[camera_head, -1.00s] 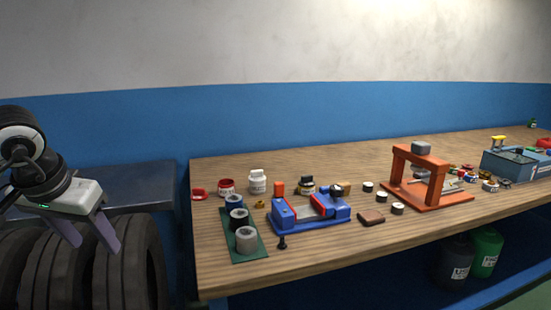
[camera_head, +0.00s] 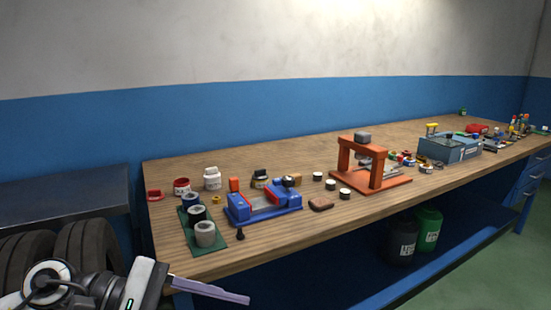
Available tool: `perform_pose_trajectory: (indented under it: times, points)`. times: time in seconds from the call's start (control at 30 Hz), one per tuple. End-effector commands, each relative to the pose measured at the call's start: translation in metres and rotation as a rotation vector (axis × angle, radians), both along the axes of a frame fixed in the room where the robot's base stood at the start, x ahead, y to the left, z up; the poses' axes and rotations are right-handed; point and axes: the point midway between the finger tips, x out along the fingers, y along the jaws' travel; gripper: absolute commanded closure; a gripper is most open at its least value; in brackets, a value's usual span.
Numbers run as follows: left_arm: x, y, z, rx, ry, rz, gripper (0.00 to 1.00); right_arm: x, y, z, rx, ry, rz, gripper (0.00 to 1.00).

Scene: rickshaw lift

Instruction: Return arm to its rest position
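My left arm comes in at the lower left, and its gripper (camera_head: 235,294) is low in front of the workbench's near left corner. One long purplish finger shows clearly, pointing right, with part of another just behind it. The gap between the fingers cannot be judged, and nothing is seen held. My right gripper is out of the picture. The wooden workbench (camera_head: 290,232) runs from the left toward the far right.
A blue vise (camera_head: 262,214), a green mat (camera_head: 190,232) with several rollers, a white jar (camera_head: 212,178) and an orange press (camera_head: 376,187) stand on the bench. Black (camera_head: 401,245) and green (camera_head: 428,228) containers stand below.

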Motion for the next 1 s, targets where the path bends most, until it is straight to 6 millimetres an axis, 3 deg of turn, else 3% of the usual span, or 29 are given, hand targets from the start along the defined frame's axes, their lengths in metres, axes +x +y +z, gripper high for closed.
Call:
perform_pose_trajectory:
  times: [0.03,0.1,0.17,0.23,0.27,0.37,0.47,0.5,0.6,0.73,0.9,1.0]
  points:
    - [-0.005,-0.022,0.009,-0.196,0.206,0.076,0.47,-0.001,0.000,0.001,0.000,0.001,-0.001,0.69]
    - [0.001,-0.037,0.023,-0.465,0.521,0.196,0.47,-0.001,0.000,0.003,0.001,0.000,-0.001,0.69]
    - [0.013,-0.036,0.028,-0.691,0.808,0.301,0.47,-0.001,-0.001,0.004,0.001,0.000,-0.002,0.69]
    - [0.031,-0.024,0.019,-0.952,1.162,0.420,0.47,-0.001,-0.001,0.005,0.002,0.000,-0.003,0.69]
    - [0.038,-0.016,0.009,-1.063,1.317,0.471,0.47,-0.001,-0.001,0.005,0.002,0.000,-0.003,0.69]
    - [0.054,0.019,-0.049,-1.446,1.831,0.641,0.47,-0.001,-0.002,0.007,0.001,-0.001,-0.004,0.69]
    - [0.045,0.048,-0.119,-1.782,2.234,0.777,0.47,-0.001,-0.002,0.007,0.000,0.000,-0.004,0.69]
    - [0.035,0.056,-0.147,1.895,-2.355,-0.817,0.47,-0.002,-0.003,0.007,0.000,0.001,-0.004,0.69]
    - [0.000,0.069,-0.214,1.678,-2.001,-0.701,0.47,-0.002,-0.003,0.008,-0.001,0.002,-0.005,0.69]
    - [-0.055,0.074,-0.278,1.470,-1.626,-0.581,0.47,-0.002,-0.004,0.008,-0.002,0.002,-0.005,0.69]
    - [-0.110,0.071,-0.322,1.316,-1.329,-0.490,0.47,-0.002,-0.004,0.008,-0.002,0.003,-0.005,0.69]
    - [-0.124,0.070,-0.331,1.279,-1.257,-0.468,0.47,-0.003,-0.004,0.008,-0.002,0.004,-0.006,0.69]
